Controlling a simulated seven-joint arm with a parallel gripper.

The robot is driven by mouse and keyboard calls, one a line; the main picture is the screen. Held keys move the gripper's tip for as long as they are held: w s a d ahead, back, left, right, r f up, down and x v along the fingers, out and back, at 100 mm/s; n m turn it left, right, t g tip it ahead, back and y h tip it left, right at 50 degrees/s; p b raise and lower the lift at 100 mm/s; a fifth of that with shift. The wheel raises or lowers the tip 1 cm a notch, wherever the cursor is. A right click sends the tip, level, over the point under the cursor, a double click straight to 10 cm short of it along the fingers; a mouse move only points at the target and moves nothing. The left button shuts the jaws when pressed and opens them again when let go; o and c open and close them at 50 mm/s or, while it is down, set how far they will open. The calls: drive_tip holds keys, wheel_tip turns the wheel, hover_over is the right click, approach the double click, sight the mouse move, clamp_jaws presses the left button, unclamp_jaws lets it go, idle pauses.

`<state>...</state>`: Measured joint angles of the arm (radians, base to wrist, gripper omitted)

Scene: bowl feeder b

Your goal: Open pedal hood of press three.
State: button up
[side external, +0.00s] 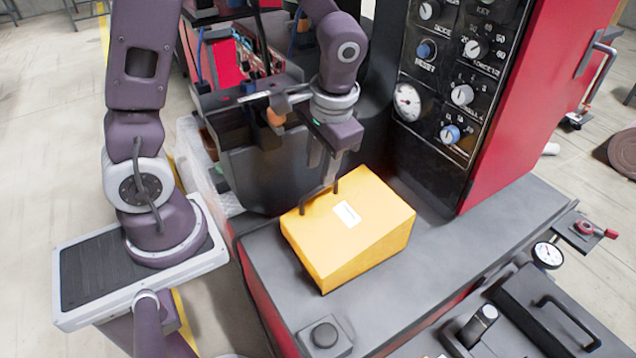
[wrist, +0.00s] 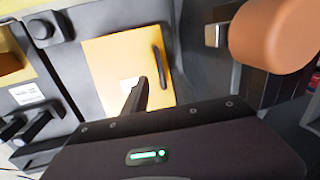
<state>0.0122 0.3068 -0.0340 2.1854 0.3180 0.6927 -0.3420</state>
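The yellow hood (side external: 365,240) is a box with a white label and a dark bar handle (side external: 304,205) along one edge. It sits on the grey machine top and looks closed. In the wrist view the hood (wrist: 108,62) shows its flat top, label and handle (wrist: 159,66). My gripper (side external: 325,176) is just above the hood, close to the handle's upper end. In the wrist view one dark finger (wrist: 136,98) reaches over the hood near the label, beside the handle. The other finger is not clear there. I cannot tell the finger gap or any contact with the handle.
A black control panel (side external: 430,100) with knobs and a gauge rises behind the hood. A round black button (side external: 324,335) stands in front of it. A gauge (side external: 547,255) and a black handle (side external: 570,320) are at right. An orange rounded part (wrist: 275,35) is close in the wrist view.

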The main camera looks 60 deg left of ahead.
sight(317, 189)
drive_tip(key=f, duration=0.3)
drive_tip(key=a+f, duration=0.1)
drive_tip(key=f, duration=0.1)
drive_tip(key=shift+f, duration=0.4)
clamp_jaws()
idle(0.9)
